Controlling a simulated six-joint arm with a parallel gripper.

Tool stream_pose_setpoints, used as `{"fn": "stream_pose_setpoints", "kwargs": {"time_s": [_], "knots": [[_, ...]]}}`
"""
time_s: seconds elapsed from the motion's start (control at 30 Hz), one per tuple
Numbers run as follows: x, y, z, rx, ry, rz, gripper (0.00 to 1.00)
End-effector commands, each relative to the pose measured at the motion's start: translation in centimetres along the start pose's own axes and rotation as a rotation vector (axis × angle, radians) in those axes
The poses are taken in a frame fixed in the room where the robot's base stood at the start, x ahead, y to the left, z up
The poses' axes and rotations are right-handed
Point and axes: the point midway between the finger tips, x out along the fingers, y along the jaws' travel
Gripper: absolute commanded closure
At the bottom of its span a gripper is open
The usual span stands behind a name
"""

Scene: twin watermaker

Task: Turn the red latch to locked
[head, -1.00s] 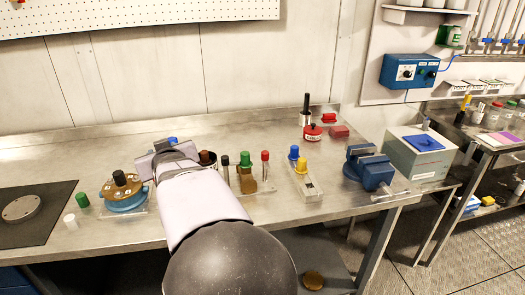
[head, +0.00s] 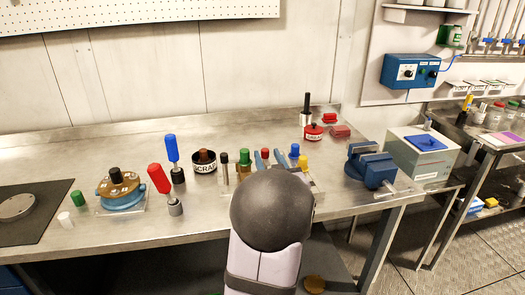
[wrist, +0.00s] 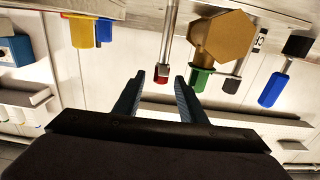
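A red paddle-shaped handle (head: 160,178) leans up and left from a small grey base on the left part of the bench. A thin grey post with a red cap (wrist: 161,73) stands among the capped posts near the bench middle. I cannot tell which of these two is the red latch, nor see any locked mark. My gripper (wrist: 157,82) is open and empty, its dark blue fingers apart. In the wrist view the red cap appears between the fingertips; contact is not visible. In the head view my gripper (head: 268,154) is partly hidden by my arm.
A green-capped post (head: 244,158) stands just left of my gripper. Blue (head: 294,151) and yellow (head: 303,162) caps stand to the right. A blue handle (head: 171,148), scrap can (head: 204,166) and blue vise (head: 370,168) are also on the bench. The back bench strip is mostly clear.

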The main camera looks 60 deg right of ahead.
Motion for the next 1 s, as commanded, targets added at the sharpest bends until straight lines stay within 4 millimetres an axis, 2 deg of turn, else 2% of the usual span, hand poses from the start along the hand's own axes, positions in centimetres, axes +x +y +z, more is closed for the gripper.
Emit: {"fn": "stream_pose_setpoints", "kwargs": {"time_s": [0.27, 0.7, 1.0], "knots": [[0.4, -0.1, 0.2, 0.004, 0.000, -0.007, 0.62], [5.4, -0.2, 0.2, 0.003, -0.001, -0.007, 0.62], [7.2, -0.1, 0.2, 0.003, -0.001, -0.006, 0.62]]}}
